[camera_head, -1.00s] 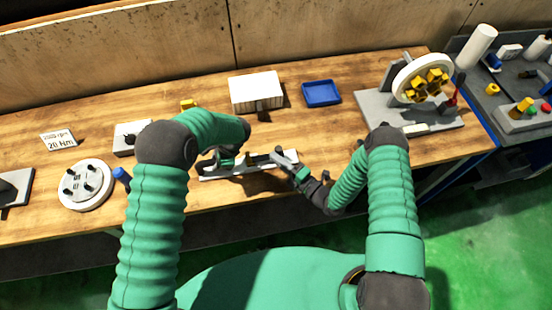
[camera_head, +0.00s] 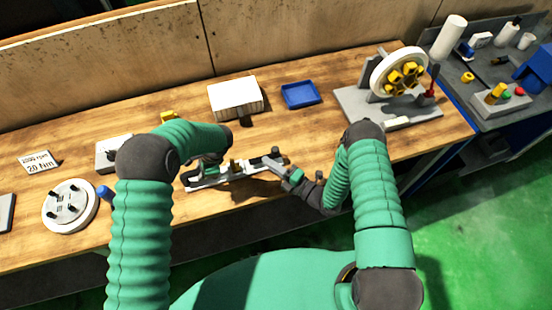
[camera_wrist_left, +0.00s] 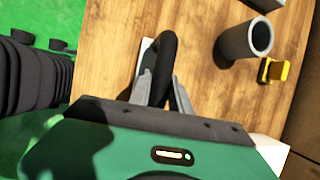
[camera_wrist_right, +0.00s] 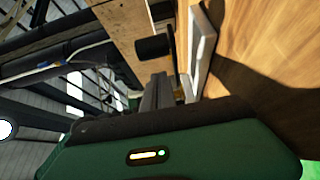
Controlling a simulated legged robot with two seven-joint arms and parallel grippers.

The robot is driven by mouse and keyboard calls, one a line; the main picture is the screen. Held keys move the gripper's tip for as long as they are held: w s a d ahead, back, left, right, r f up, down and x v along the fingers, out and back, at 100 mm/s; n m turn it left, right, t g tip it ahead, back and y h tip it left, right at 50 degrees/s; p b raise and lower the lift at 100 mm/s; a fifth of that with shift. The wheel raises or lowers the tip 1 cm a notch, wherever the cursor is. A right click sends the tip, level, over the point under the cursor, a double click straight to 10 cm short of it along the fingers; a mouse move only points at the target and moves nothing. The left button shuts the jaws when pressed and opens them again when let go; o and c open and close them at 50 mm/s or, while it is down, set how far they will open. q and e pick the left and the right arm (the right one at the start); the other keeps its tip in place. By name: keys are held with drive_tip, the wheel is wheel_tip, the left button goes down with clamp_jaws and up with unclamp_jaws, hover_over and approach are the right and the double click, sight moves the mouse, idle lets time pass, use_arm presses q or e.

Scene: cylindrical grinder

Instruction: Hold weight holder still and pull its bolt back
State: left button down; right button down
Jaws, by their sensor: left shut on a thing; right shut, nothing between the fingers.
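The weight holder (camera_head: 240,175) is a long, narrow, light-coloured bar lying near the front edge of the wooden bench. My left gripper (camera_head: 209,168) is over its left part. In the left wrist view the fingers (camera_wrist_left: 160,84) are shut on a black curved handle (camera_wrist_left: 166,50) above a white plate (camera_wrist_left: 145,57). My right gripper (camera_head: 287,172) is at the holder's right end, shut and empty. In the right wrist view its fingers (camera_wrist_right: 158,92) are close to a black bolt knob (camera_wrist_right: 153,47) beside the holder's white plate (camera_wrist_right: 199,50). I cannot tell whether they touch it.
A white box (camera_head: 235,99) and a blue tray (camera_head: 301,95) stand behind the holder. The grinder (camera_head: 400,75) with its white wheel is at the back right. A round white flange (camera_head: 70,206) lies at the left. A grey tube (camera_wrist_left: 245,42) stands near the left gripper.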

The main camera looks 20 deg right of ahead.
drive_tip(key=v, duration=0.6)
drive_tip(key=a+v, duration=0.1)
drive_tip(key=v, duration=0.2)
drive_tip(key=shift+s+d, duration=0.2)
drive_tip(key=shift+s, duration=0.35)
use_arm(q)
drive_tip(key=c, duration=1.1)
unclamp_jaws()
drive_tip(key=shift+d, duration=0.1)
drive_tip(key=v, duration=1.2)
drive_tip(key=shift+f, duration=0.1)
